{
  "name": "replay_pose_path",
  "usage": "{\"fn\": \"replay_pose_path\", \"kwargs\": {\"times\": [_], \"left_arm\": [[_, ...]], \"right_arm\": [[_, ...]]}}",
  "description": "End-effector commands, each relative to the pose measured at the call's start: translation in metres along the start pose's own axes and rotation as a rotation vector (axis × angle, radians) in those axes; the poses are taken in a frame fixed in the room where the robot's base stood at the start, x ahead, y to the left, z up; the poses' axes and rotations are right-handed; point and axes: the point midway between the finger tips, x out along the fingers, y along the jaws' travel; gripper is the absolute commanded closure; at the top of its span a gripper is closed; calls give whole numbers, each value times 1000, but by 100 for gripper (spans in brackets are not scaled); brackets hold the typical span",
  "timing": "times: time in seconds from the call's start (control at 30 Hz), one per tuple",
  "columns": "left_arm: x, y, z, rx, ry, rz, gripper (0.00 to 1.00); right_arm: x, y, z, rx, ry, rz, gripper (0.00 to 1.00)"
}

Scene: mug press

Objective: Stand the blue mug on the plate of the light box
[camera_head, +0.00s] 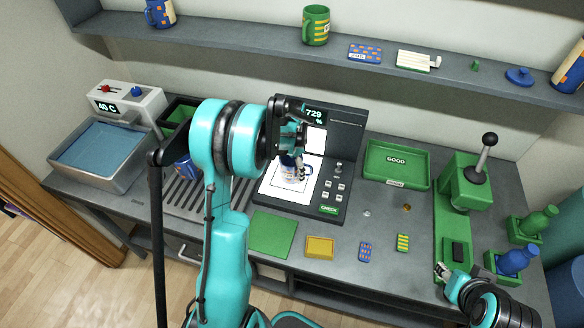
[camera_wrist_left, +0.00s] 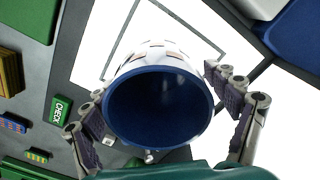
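My left gripper (camera_head: 292,152) is above the plate. In the wrist view its two fingers (camera_wrist_left: 155,85) lie against opposite sides of the mug near its rim. My right gripper (camera_head: 441,270) is low at the right, beside the green press; its fingers are too small to read.
Another blue mug (camera_head: 184,168) stands on the slatted rack, partly behind my left arm. A green GOOD tray (camera_head: 397,182) and a green press (camera_head: 465,185) are to the right. A green mat (camera_head: 273,235), a yellow block (camera_head: 319,247) and small patterned pieces lie in front.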

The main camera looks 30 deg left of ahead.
Motion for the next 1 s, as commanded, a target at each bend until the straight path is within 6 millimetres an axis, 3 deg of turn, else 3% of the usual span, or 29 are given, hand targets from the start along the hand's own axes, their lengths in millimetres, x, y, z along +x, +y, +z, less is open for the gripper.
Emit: {"fn": "replay_pose_path", "kwargs": {"times": [0.33,0.7,1.0], "left_arm": [[-10,0,0,0,0,0,13],[-88,0,0,0,0,0,13],[-124,2,0,-2,2,-3,13]], "right_arm": [[-5,0,-3,0,0,0,60],[-19,0,-14,0,0,0,60],[-24,0,-17,0,0,0,60]]}}
